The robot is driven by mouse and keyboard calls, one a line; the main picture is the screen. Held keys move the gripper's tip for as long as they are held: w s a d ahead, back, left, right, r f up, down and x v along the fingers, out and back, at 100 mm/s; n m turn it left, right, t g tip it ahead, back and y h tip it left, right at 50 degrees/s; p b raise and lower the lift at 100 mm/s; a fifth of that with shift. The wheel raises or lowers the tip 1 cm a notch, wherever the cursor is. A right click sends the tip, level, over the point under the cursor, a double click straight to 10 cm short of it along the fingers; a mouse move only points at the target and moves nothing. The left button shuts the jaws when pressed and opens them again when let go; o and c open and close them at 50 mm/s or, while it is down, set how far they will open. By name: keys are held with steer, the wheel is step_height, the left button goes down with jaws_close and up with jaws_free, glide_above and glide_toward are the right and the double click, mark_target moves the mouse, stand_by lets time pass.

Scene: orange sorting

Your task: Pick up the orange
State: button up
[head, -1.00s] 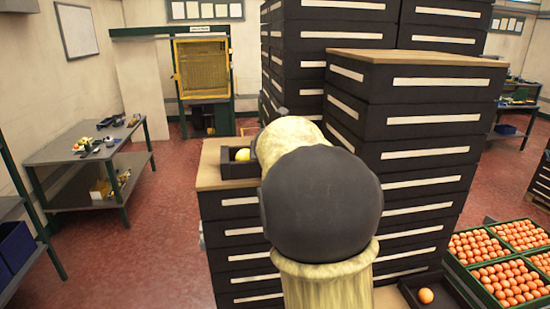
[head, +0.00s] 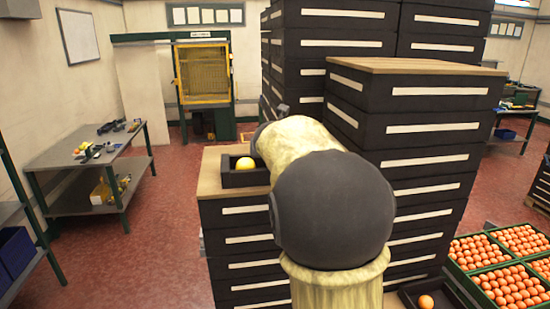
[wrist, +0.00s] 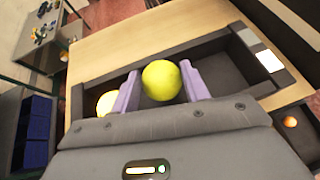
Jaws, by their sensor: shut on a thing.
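In the wrist view, my gripper (wrist: 160,88) has its two pale purple fingers closed on a yellow round fruit (wrist: 162,79). The held fruit is over the dark tray (wrist: 235,62); I cannot tell whether it touches the tray floor. A second yellow fruit (wrist: 106,103) lies at the tray's left end, partly behind the left finger. In the head view, one yellow fruit (head: 246,163) shows in the tray (head: 243,180); my arm hides the gripper and held fruit. An orange-coloured fruit (head: 426,301) sits in a lower dark tray (head: 452,292), also seen in the wrist view (wrist: 290,121).
The upper tray stands on a wooden-topped drawer cabinet (head: 210,172). Taller drawer cabinets (head: 420,100) rise to the right and behind. Green crates (head: 455,262) full of orange fruit stand at lower right. A workbench (head: 92,160) is at left, with open red floor between.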

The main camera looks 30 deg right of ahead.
step_height(320, 180, up, 7)
steer(key=shift+p, duration=0.45)
steer(key=shift+f, duration=0.1)
